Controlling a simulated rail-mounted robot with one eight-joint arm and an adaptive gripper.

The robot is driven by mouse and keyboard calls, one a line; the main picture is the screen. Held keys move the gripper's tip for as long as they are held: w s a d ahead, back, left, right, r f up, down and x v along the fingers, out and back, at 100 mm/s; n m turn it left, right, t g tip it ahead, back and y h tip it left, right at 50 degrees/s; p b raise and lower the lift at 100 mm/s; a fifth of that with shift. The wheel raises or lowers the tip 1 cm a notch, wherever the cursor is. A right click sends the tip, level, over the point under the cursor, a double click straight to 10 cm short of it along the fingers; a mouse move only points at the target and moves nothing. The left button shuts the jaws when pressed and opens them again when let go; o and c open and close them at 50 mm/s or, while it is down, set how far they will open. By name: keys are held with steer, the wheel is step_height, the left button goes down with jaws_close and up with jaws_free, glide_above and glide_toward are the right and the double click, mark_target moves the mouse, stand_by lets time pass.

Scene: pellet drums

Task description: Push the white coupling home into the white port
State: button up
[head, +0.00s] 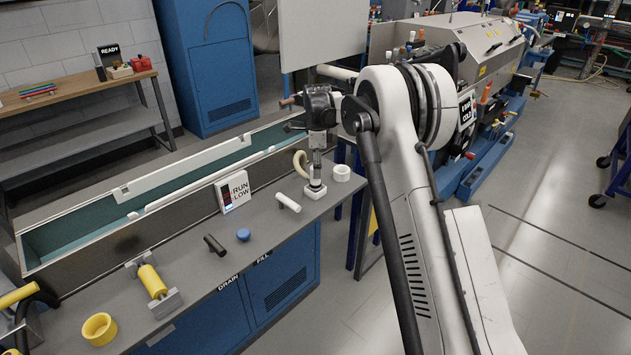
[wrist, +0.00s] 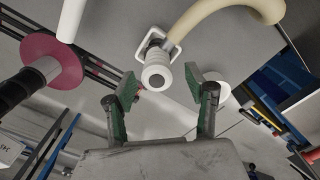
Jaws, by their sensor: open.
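A white ribbed coupling (wrist: 157,74) shows in the wrist view between and just beyond my fingertips, in front of a white square fitting (wrist: 140,48). A beige hose (wrist: 205,14) curves off beside it. My gripper (wrist: 160,84) is open, with a gap between each green-padded finger and the coupling. In the head view my gripper (head: 316,178) points down over the white square fitting (head: 315,192), with the beige hose (head: 299,161) to its left. A white ring (head: 342,173), possibly the port, stands just right of it. I cannot tell how far the coupling is seated.
On the grey bench lie a white tube (head: 288,202), a black tube (head: 214,244) and a blue cap (head: 243,235). A RUN LOW sign (head: 233,191) stands behind them. A yellow coupling (head: 152,281) and yellow ring (head: 99,328) are at front left. A trough (head: 130,213) runs along the back.

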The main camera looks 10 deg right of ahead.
mark_target(315, 181)
steer(key=f, duration=0.4)
steer(key=shift+a+f, duration=0.15)
steer(key=shift+a, duration=0.1)
steer(key=shift+s, duration=0.1)
jaws_close()
